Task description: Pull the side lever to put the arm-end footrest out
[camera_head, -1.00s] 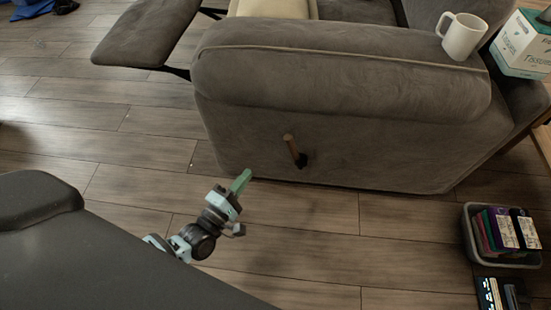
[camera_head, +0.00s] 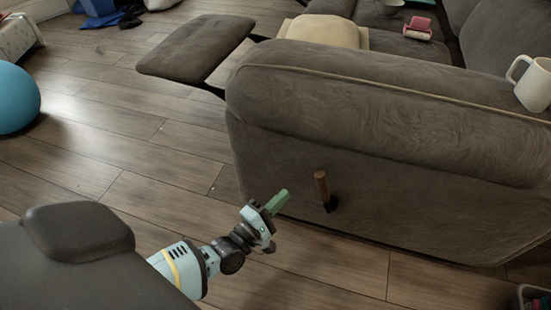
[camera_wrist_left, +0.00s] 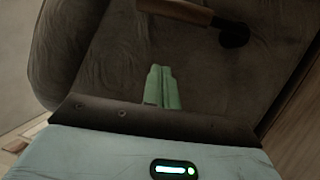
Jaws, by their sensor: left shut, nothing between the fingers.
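The side lever (camera_head: 321,186) has a wooden handle on a dark pivot, on the side of the grey sofa arm (camera_head: 370,190). The handle points up. It also shows at the top of the left wrist view (camera_wrist_left: 178,11). The arm-end footrest (camera_head: 196,49) is a grey padded panel, held out flat in front of the sofa end. My left gripper (camera_head: 277,202), with green fingers, is shut and empty, left of the lever and a little lower, apart from it. The fingers also show in the left wrist view (camera_wrist_left: 162,87). My right gripper is not in view.
A white mug (camera_head: 534,84) stands on the sofa arm. A beige cushion (camera_head: 325,31) and a pink item (camera_head: 417,29) lie on the seat. A blue ball (camera_head: 14,98) is at the left. A bin (camera_head: 532,297) is at the lower right. The wooden floor (camera_head: 120,155) between is clear.

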